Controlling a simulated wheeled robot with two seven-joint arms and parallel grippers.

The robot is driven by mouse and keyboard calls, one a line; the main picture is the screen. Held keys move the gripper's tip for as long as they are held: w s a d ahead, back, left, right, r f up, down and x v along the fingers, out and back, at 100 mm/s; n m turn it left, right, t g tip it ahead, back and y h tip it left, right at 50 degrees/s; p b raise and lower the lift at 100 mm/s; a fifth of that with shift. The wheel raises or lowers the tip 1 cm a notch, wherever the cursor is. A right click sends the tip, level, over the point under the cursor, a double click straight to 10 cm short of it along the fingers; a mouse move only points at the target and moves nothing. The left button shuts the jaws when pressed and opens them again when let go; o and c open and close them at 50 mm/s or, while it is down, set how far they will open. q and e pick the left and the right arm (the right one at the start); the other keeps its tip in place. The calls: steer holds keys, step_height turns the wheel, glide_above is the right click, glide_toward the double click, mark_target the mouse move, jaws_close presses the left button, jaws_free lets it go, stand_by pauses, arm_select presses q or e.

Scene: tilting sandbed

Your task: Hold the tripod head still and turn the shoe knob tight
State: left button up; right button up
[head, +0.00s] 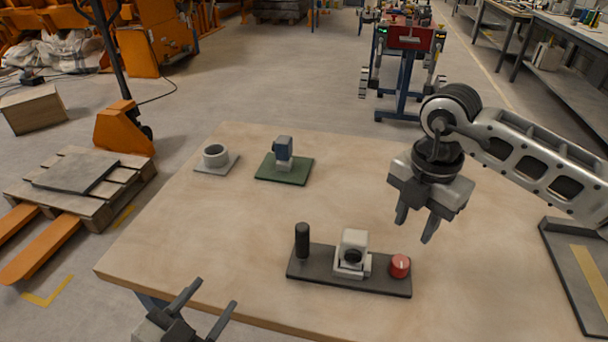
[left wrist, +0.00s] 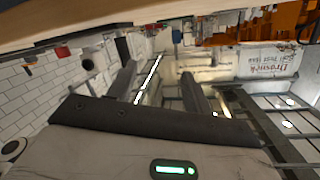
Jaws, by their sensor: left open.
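The tripod head is a dark flat base (head: 315,278) on the near part of the table. It has an upright black handle (head: 302,241) at its left, a pale grey block with a dark round opening (head: 352,250) in the middle and a red knob (head: 400,266) with a white mark at its right. My right gripper (head: 414,231) is open and empty, pointing down above and behind the knob, apart from it. My left gripper (head: 215,294) is open and empty at the table's front edge, left of the base; its spread fingers also show in the left wrist view (left wrist: 159,70).
A grey ring-shaped holder (head: 216,155) and a blue-grey device (head: 283,150) on a green plate (head: 285,170) stand at the table's back left. The wooden table (head: 240,225) is clear between them and the base. A dark tray (head: 575,265) lies at the right.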

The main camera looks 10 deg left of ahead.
arm_select(q)
steer(key=w+d+r+m+t+h, duration=0.35)
steer(key=d+r+m+h, duration=0.75)
steer(key=r, duration=0.5)
steer(key=s+d+r+m+g+h, duration=0.25)
steer(key=d+m+g, duration=0.55)
steer(key=m+g, duration=0.45)
steer(key=s+d+r+m+g+h, duration=0.15)
steer(key=d+m+g+h, duration=0.25)
steer(key=d+m+g, duration=0.65)
steer(key=m+t+y, duration=0.3)
steer(key=t+y, duration=0.1)
steer(key=y, duration=1.6)
glide_above(302, 242)
steer(key=w, duration=0.1)
step_height(302, 242, down, 6)
steer(key=shift+g, duration=0.25)
step_height(302, 242, down, 15)
steer(key=shift+w+a+r, duration=0.1)
steer(key=shift+w, duration=0.05)
